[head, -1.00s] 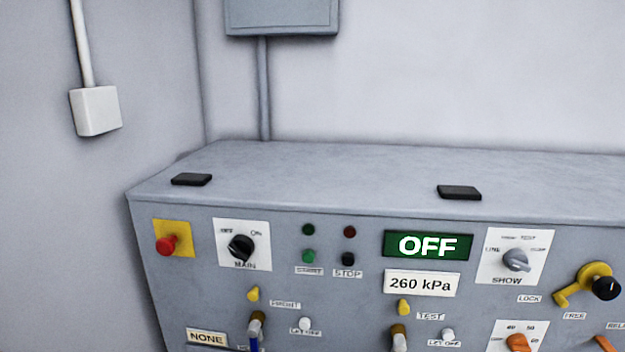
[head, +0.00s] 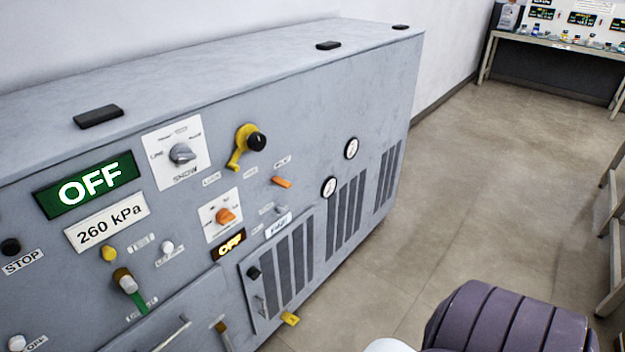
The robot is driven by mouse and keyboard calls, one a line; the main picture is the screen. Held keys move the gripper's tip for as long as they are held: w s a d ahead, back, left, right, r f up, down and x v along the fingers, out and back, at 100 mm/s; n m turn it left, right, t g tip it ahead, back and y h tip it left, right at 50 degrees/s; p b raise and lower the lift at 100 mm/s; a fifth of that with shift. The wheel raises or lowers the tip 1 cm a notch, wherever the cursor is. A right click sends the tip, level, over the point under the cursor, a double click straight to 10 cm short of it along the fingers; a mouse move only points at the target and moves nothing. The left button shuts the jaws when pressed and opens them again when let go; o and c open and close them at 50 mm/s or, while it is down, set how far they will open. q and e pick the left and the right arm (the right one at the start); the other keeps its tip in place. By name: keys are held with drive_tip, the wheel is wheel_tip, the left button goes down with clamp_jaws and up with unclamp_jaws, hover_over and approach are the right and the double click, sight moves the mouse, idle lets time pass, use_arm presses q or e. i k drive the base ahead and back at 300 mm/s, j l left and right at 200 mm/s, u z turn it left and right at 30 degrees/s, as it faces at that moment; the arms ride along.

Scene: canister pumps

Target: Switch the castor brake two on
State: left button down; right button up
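No part is clearly readable as castor brake two. A small yellow tab (head: 291,319) sticks out low at the cabinet's foot and may be a castor pedal; its label and state are not readable. A yellow lever with a black knob (head: 245,147) is on the front panel of the grey cabinet (head: 385,95), above small labels that read LOCK and FREE in the earlier view. Neither of my grippers is in view.
The green display (head: 87,184) reads OFF, and a plate (head: 107,222) reads 260 kPa. An orange knob (head: 226,216) sits above a small OFF display (head: 229,245). Open tiled floor (head: 470,190) lies right of the cabinet. A bench (head: 550,42) stands at the far right.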

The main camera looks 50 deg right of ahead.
sight(287, 316)
drive_tip(key=z, duration=1.2)
